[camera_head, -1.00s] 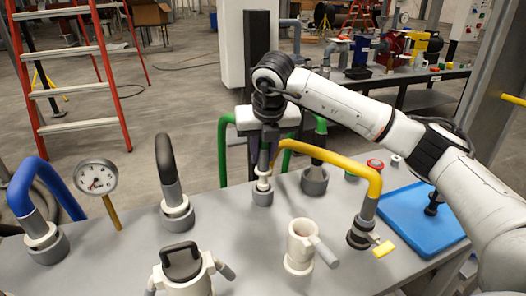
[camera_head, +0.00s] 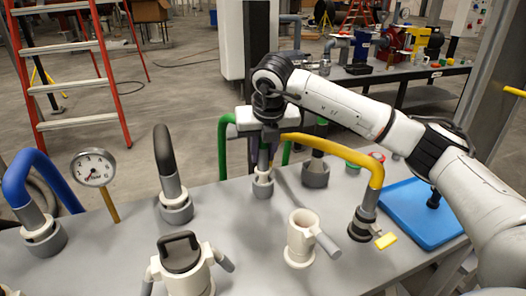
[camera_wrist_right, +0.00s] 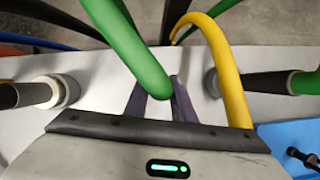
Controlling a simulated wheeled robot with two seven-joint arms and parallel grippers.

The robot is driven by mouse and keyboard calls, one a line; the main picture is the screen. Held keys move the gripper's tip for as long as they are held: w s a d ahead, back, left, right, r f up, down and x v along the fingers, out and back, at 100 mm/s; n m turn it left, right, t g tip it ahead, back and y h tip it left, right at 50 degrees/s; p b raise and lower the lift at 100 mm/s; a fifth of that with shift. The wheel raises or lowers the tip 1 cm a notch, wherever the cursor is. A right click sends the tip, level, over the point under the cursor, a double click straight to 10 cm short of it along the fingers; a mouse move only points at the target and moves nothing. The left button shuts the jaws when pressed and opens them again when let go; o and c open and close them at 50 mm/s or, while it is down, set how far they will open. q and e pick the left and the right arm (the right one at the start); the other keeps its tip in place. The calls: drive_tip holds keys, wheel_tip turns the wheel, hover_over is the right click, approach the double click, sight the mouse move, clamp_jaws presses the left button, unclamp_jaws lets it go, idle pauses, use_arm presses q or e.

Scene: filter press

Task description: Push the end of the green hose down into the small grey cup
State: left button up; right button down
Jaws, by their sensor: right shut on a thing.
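The green hose (camera_head: 223,145) arches behind my right gripper (camera_head: 263,160) in the head view. It also crosses the right wrist view (camera_wrist_right: 128,42) and runs down between the two dark fingers (camera_wrist_right: 159,102). The right gripper is shut on the hose near its end, pointing down. A pale collar on the hose end (camera_head: 263,178) is at the mouth of the small grey cup (camera_head: 262,190), which stands on the table. The end looks upright and at least partly in the cup; the exact depth is hard to tell. My left gripper is not in view.
A yellow hose (camera_head: 345,163) arches close to the right of the gripper. A grey socket (camera_head: 316,175) stands just right of the cup, a black hose (camera_head: 163,150) to its left. A cream jug-like fitting (camera_head: 301,238) stands in front, a blue tray (camera_head: 408,218) at right.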

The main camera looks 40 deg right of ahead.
use_arm(q)
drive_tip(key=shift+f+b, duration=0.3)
drive_tip(key=shift+b, duration=0.2)
use_arm(e)
drive_tip(key=shift+f, duration=0.8)
drive_tip(key=c, duration=1.4)
unclamp_jaws()
drive_tip(key=p+v, duration=0.1)
drive_tip(key=v, duration=0.8)
drive_tip(key=shift+r, duration=0.25)
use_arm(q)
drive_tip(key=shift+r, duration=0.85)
use_arm(e)
drive_tip(key=shift+s+a+r, duration=0.1)
drive_tip(key=shift+s+r, duration=0.1)
drive_tip(key=shift+r, duration=0.2)
